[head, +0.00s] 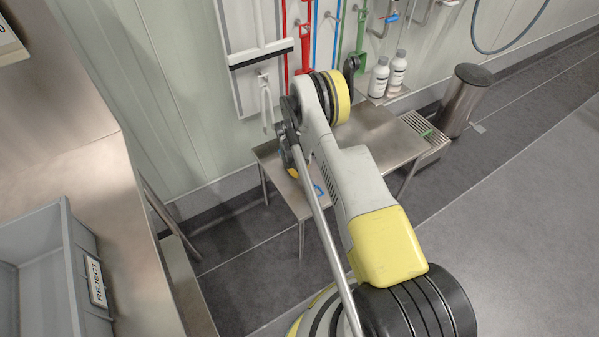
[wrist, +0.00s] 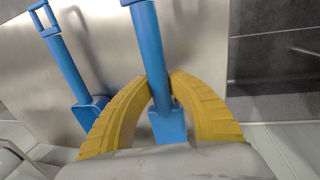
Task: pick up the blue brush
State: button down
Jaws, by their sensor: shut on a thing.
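In the wrist view the yellow fingers of my gripper (wrist: 160,84) are closed around a blue handled tool, which I take for the blue brush (wrist: 148,40). Its handle runs up past the top edge of the view, and it widens into a blue block below the fingertips. No bristles show, and its lower end is hidden by my gripper body. A second blue tool (wrist: 66,62) with a loop grip and a broader lower part lies to the left, apart from the fingers. In the head view my arm hides most of the gripper.
A steel table (head: 370,137) stands below my gripper by the wall. White bottles (head: 379,77), a steel bin (head: 466,100) and hanging tools (head: 303,40) are near it. A grey reject crate (head: 66,250) sits on a steel surface at left. Floor at right (head: 520,220) is clear.

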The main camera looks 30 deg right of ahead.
jog(key=s+d+r+p, duration=0.4)
jog(key=s+d+r, duration=0.2)
jog(key=d+r, duration=0.2)
jog(key=shift+s+d+r+p, duration=0.15)
jog(key=shift+s+d+p, duration=0.2)
jog(key=shift+d, duration=0.5)
dwell(0.7)
